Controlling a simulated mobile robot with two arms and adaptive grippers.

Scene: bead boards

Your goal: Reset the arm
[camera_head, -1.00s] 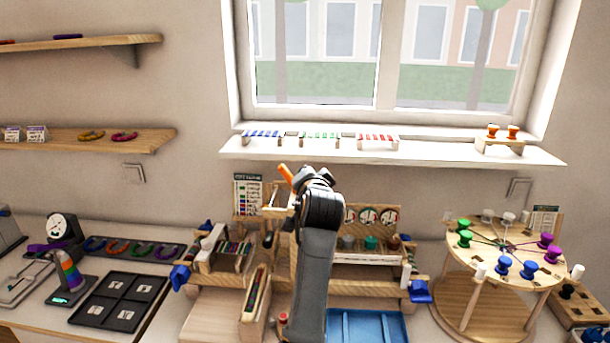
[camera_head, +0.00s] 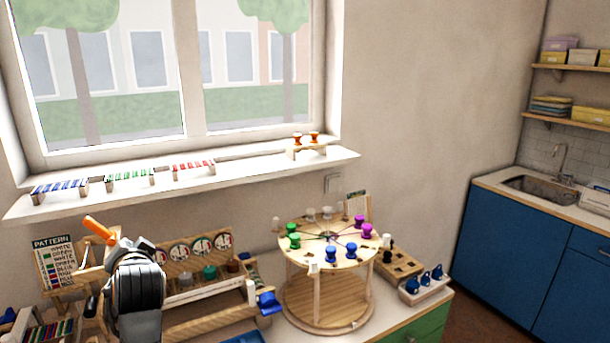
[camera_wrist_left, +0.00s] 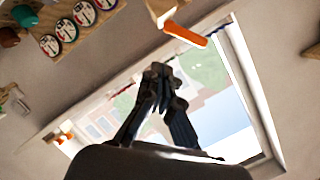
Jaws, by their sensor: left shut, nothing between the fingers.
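My left arm rises from the bottom left of the head view. Its left gripper is mostly hidden there behind the wrist. In the left wrist view the left gripper (camera_wrist_left: 160,78) is shut and empty, with its fingertips together. The window shows behind it. An orange-handled thing (camera_head: 101,230) sticks up beside the wrist in the head view. It also shows above the fingers in the left wrist view (camera_wrist_left: 186,34), apart from them. My right gripper is in neither view.
A bead rack with round dials (camera_head: 201,247) stands close to the arm. A pattern card (camera_head: 54,263) is to its left. A round two-tier stand (camera_head: 325,248) with coloured knobs is to the right. The windowsill (camera_head: 240,167) holds bead bars.

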